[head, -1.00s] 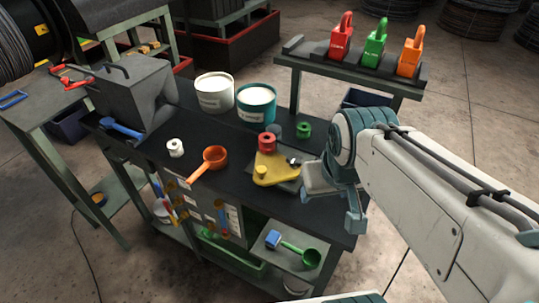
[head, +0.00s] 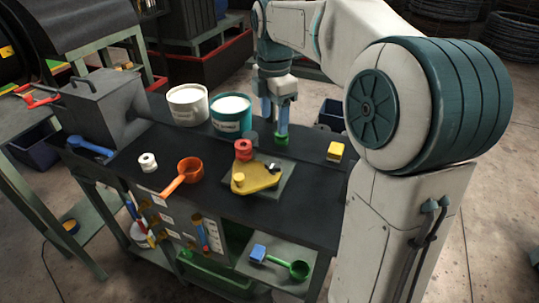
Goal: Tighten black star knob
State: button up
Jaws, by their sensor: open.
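A small black knob (head: 274,167) with a pale part beside it sits at the right end of a yellow plate (head: 258,181). Its star shape is too small to make out. The plate lies on a grey base (head: 286,185) on the dark bench. My gripper (head: 275,123) points down behind the plate and the knob, apart from both. Its blue fingers are open, with one fingertip at a green spool (head: 281,141); I cannot tell whether they touch.
A red spool (head: 243,150) stands by the plate's back edge. An orange scoop (head: 186,171) and white spool (head: 148,162) lie left. White (head: 187,106) and teal (head: 231,118) tubs stand behind. A yellow block (head: 335,151) is right. The bench front right is clear.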

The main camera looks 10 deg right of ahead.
aim_at(273, 164)
jog(key=f, duration=1.3)
jog(key=shift+w+f, duration=0.2)
jog(key=shift+f, duration=0.2)
jog(key=c, duration=1)
